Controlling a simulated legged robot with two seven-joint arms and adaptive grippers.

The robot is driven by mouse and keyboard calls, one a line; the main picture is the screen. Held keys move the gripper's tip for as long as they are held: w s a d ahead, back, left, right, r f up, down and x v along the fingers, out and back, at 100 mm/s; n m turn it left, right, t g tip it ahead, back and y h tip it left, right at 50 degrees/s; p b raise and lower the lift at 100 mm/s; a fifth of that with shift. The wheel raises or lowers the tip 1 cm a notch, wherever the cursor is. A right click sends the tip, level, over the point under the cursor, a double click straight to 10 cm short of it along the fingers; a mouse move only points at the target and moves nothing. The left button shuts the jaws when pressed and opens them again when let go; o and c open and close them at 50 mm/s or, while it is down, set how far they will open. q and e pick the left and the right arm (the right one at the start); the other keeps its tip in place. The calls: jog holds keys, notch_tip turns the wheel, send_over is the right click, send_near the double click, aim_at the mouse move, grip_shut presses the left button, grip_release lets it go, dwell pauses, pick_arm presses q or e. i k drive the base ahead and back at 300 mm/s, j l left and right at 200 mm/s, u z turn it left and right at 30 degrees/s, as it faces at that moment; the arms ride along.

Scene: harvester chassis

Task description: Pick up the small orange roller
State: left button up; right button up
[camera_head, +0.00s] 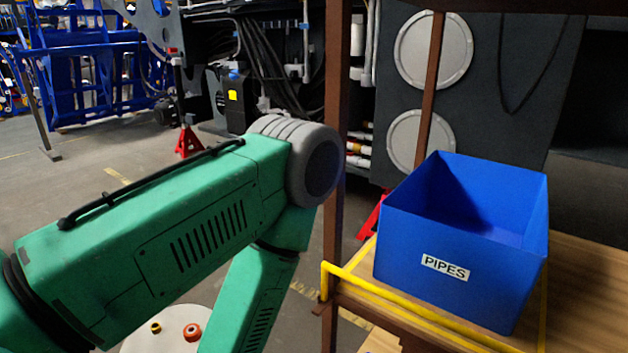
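A small yellow-orange roller (155,328) with a dark centre sits on a pale round surface (135,343) at the bottom left. A larger red-orange roller (192,332) with a pale centre sits just to its right on the same surface. My green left arm comes in from the left, bends at a grey joint and goes down out of the picture just right of the larger roller. My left gripper is below the picture edge and hidden. My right gripper is not in view.
A blue open bin labelled PIPES (408,255) stands on a wooden shelf (590,290) with a yellow rail (415,318) at the right. A brown upright post (334,150) stands beside my arm's elbow. Dark machinery (510,90) and red stands (188,141) are behind.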

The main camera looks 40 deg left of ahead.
aim_at(191, 332)
jog(key=k+u, duration=0.15)
jog(key=u, duration=1.8)
jog(key=i+j+z, duration=0.2)
jog(key=i+j, duration=0.15)
jog(key=j, duration=0.3)
jog(key=i+j+z, duration=0.1)
jog(key=j, duration=0.25)
jog(key=i+j+z, duration=0.1)
jog(key=i+j, duration=0.15)
jog(key=j+z, duration=0.1)
jog(key=z, duration=1.35)
